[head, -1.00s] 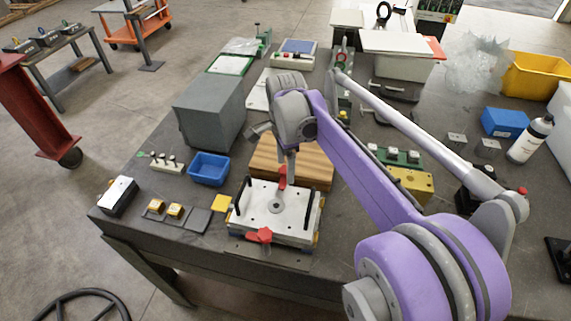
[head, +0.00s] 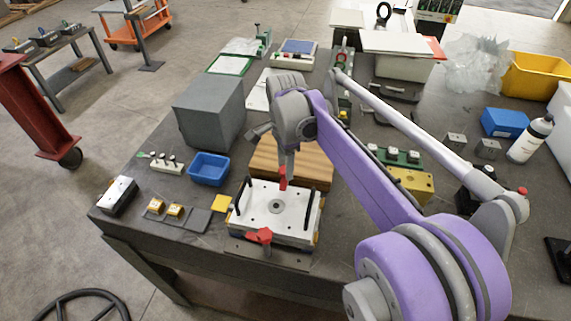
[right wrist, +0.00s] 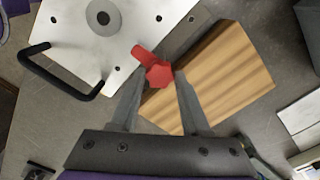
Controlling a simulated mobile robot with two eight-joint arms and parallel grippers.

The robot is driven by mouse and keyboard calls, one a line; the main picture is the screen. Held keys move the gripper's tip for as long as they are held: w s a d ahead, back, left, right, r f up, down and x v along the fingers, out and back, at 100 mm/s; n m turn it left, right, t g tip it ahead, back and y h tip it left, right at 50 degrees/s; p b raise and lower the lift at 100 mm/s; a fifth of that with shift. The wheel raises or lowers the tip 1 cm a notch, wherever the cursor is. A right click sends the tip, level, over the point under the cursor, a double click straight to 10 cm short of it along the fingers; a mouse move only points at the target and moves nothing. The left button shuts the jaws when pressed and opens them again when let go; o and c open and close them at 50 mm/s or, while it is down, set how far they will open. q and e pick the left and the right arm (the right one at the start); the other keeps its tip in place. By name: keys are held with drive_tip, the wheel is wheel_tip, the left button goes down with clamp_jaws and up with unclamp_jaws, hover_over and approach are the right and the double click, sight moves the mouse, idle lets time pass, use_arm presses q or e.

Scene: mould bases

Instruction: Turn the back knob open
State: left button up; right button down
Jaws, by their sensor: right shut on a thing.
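The mould base is a white plate (head: 258,219) with black handles and a round centre hole, on the near part of the table. The red back knob (head: 283,182) stands at its far edge; it also shows in the right wrist view (right wrist: 157,75), its lever pointing to the upper left. My right gripper (right wrist: 160,78) reaches down over the back knob, its fingers on either side and shut on it. In the head view the gripper (head: 284,168) partly hides the knob. A red front knob (head: 260,236) sits at the plate's near edge. My left gripper is not in view.
A wooden board (head: 315,168) lies just behind the mould base. A blue bin (head: 208,169), a grey block (head: 210,112) and yellow pieces (head: 175,210) are to the left. A yellow block (head: 412,184) is to the right.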

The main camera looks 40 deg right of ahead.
drive_tip(key=n, duration=0.3)
drive_tip(key=shift+n, duration=0.4)
drive_tip(key=n, duration=0.4)
drive_tip(key=shift+n, duration=0.3)
drive_tip(key=n, duration=0.4)
drive_tip(key=shift+n, duration=2.2)
drive_tip(key=shift+c, duration=1.9)
unclamp_jaws()
drive_tip(key=shift+r, duration=0.1)
